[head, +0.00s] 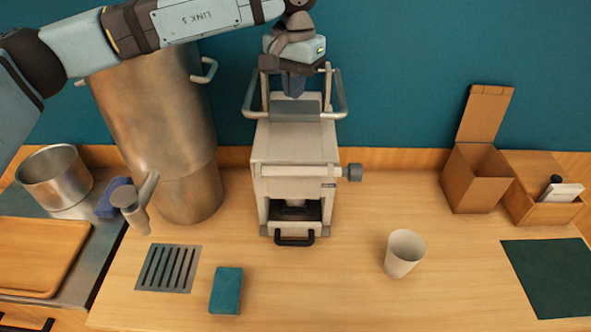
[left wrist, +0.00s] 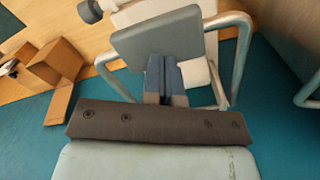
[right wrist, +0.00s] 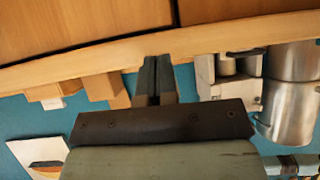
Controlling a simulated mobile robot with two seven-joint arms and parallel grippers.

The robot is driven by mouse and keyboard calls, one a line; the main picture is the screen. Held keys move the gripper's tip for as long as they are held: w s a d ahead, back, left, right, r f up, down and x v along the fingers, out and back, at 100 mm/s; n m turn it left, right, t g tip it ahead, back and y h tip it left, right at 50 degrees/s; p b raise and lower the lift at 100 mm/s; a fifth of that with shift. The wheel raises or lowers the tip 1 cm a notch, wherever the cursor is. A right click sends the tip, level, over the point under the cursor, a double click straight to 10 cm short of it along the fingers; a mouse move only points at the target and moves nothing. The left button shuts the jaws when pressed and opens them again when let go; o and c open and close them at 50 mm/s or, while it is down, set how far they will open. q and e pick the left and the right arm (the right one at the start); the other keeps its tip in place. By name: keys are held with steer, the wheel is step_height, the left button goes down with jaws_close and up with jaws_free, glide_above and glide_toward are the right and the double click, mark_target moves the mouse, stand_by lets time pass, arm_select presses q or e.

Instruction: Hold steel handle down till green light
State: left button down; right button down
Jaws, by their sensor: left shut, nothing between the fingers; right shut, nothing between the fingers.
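A pale machine (head: 293,150) stands on the counter in the middle of the head view. A bent steel handle (head: 342,98) wraps around its top, with a grey plate (head: 295,109) between its arms; the handle also shows in the left wrist view (left wrist: 241,62). My left gripper (head: 293,92) is shut and empty, pointing down over the grey plate inside the handle's frame. I cannot tell whether its fingertips touch the plate. My right gripper (right wrist: 157,60) is shut and empty, seen only in the right wrist view, away from the machine. I see no green light on the machine.
A tall steel pot (head: 160,120) stands close left of the machine. A white cup (head: 404,253), a teal block (head: 226,290) and a slotted drain plate (head: 168,267) lie in front. Cardboard boxes (head: 476,178) stand at the right. The counter right of the machine is mostly clear.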

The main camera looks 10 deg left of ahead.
mark_target(294, 107)
arm_select(q)
steer(key=shift+f, duration=0.1)
steer(key=shift+f+b, duration=1.4)
steer(key=shift+f, duration=0.3)
steer(key=shift+f+b, duration=2.05)
steer(key=shift+f, duration=0.7)
steer(key=shift+r, duration=0.15)
step_height(294, 107, up, 12)
steer(key=p, duration=0.5)
